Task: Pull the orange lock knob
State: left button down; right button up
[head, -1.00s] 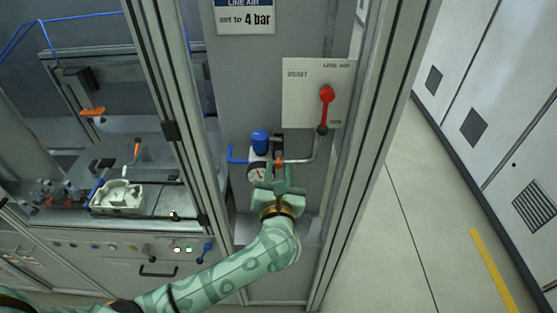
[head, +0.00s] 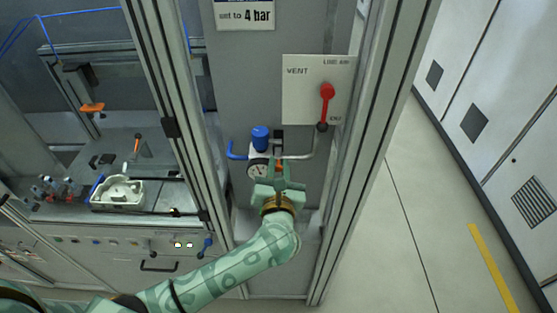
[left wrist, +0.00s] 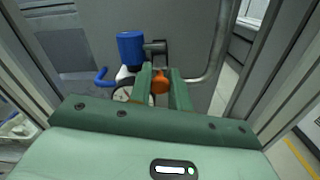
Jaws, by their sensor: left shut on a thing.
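The orange lock knob (left wrist: 159,82) shows between the two green fingers of my left gripper (left wrist: 161,78) in the left wrist view. The fingers are shut on it. In the head view my left gripper (head: 279,170) is at the knob, just below the pipe joint, and only a small orange bit of the knob (head: 279,166) shows; the fingers hide the rest. The blue regulator cap (head: 260,138) stands just up and left of the gripper, with the round gauge (head: 255,170) beside the fingers. My right gripper is not in view.
A white panel (head: 300,90) with a red lever (head: 327,97) is above right. A grey pipe (head: 313,145) runs down from it to the regulator. Upright metal frame posts (head: 378,150) stand on both sides. A white tray (head: 118,192) sits on the bench at left.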

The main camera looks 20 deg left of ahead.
pick_arm(q)
jog(key=shift+s+f, duration=0.1)
jog(key=c, duration=1.6)
grip_release()
jog(key=shift+d, duration=0.1)
jog(key=shift+o, duration=0.2)
jog(key=shift+s, duration=0.15)
jog(key=p+v, duration=0.1)
jog(key=v, duration=1.5)
jog(key=shift+s, duration=0.2)
